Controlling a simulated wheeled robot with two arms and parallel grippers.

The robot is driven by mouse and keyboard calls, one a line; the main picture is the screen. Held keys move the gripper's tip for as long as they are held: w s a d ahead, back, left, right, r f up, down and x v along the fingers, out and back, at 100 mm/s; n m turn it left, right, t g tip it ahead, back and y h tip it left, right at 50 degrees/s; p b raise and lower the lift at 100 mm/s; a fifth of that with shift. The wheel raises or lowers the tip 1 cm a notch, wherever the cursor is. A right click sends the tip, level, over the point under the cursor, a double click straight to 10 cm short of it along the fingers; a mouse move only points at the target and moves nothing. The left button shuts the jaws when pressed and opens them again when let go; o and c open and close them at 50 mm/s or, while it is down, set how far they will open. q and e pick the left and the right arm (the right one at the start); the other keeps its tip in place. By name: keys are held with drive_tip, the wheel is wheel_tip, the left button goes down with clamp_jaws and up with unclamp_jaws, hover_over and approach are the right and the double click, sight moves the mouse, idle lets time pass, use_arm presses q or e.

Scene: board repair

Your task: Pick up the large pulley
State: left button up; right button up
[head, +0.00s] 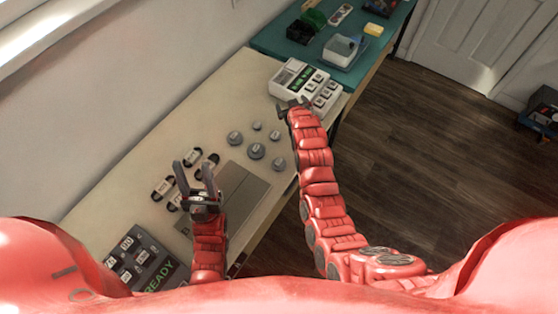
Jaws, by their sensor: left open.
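Several round grey pulleys sit on the beige table (120,190). The one that looks largest (257,151) is in the middle of the group, with others at its left (235,138) and lower right (279,163). Their sizes are close, so which is largest is not certain. My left gripper (193,167) is open and empty, its fingers pointing up the picture, to the left of the pulleys and apart from them. My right gripper (292,104) is at the near edge of a white keypad device, beyond the pulleys; its jaws are too small to read.
Several small black-and-white parts (162,188) lie around my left gripper. A flat grey plate (240,190) lies right of it. A panel reading READY (150,267) is at lower left. The white device (300,78) stands near a teal table (285,42) with bins.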

drive_tip(key=s+a+n+g+p, duration=0.2)
drive_tip(key=s+a+g, duration=0.1)
drive_tip(key=s+g, duration=0.25)
wheel_tip(320, 180, up, 3)
drive_tip(key=n+g+h+p, duration=0.1)
drive_tip(key=g+h, duration=0.1)
drive_tip(key=g, duration=0.4)
hover_over(279, 161)
drive_tip(key=f+b, duration=0.4)
drive_tip(key=f, duration=0.1)
drive_tip(key=f+b, duration=0.2)
drive_tip(key=f, duration=0.1)
drive_tip(key=shift+s+d+b, duration=0.1)
drive_tip(key=shift+s+b, duration=0.2)
drive_tip(key=shift+b, duration=0.1)
wheel_tip(279, 161, down, 2)
drive_tip(key=shift+f, duration=0.1)
drive_tip(key=shift+f+p, duration=0.3)
drive_tip(key=shift+f, duration=0.55)
drive_tip(key=shift+w+f+p, duration=0.1)
drive_tip(key=shift+f+p, duration=0.65)
drive_tip(key=shift+p, duration=0.05)
drive_tip(key=shift+w+f+p, duration=0.1)
drive_tip(key=shift+f+p, duration=0.25)
drive_tip(key=shift+f, duration=0.3)
drive_tip(key=shift+w+f, duration=0.1)
drive_tip(key=shift+f, duration=1.2)
